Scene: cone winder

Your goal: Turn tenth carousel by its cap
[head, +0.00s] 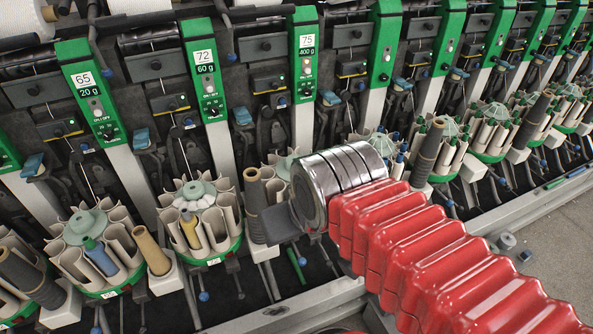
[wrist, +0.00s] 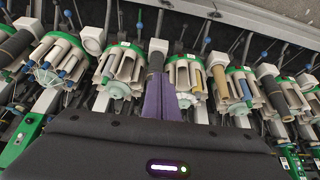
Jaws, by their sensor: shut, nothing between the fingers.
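A row of carousels runs along the machine, each a ring of pale tubes in a green-rimmed base with a pale green cap on top. In the head view the nearest clear caps are one at left (head: 86,222) and one in the middle left (head: 196,189). Another carousel (head: 284,166) is partly hidden behind my wrist. I cannot tell which one is the tenth. My gripper (head: 268,224) is shut and empty, beside the middle-left carousel. In the wrist view its closed fingers (wrist: 160,98) lie between two carousels, with one cap (wrist: 117,90) to their left; contact is not clear.
Brown cones (head: 152,250) and dark cones (head: 427,150) stand between carousels. Green numbered panels (head: 205,70) rise behind. A metal rail (head: 290,305) runs along the front, with grey floor (head: 560,225) at right. My red-sleeved arm hides part of the row.

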